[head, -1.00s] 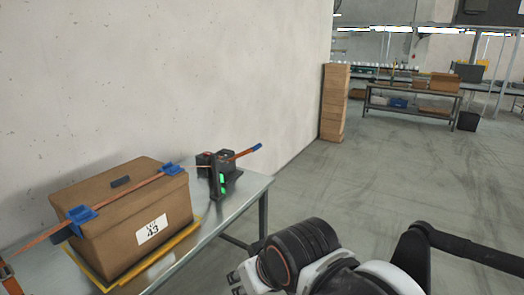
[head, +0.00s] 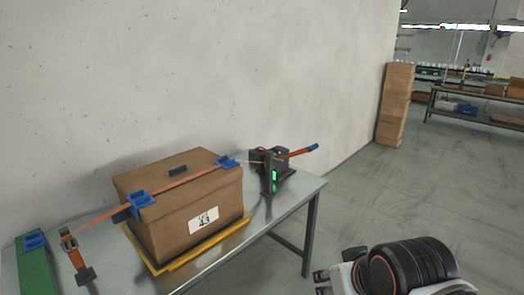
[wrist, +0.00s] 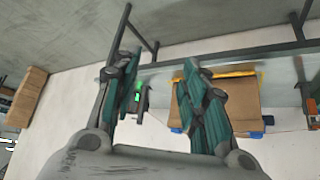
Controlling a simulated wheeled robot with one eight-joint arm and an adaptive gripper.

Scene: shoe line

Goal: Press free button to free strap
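A black strapping device (head: 268,168) with green lights stands at the right end of the table. A small red spot, perhaps a button, shows on its top; I cannot tell which control is the free button. An orange strap (head: 185,180) runs over the brown box (head: 190,210) through blue corner guards and into the device. Its blue-tipped end (head: 312,148) sticks out to the right. My gripper (head: 321,283) is low at the right, apart from the device. In the wrist view my gripper (wrist: 160,72) is open and empty; its left finger partly hides the device (wrist: 138,98).
The metal table (head: 290,205) stands along the concrete wall. A yellow frame (head: 210,245) lies under the box. A strap buckle (head: 75,258) and a green block (head: 35,270) are at the left. Cardboard stack (head: 395,105) stands farther back.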

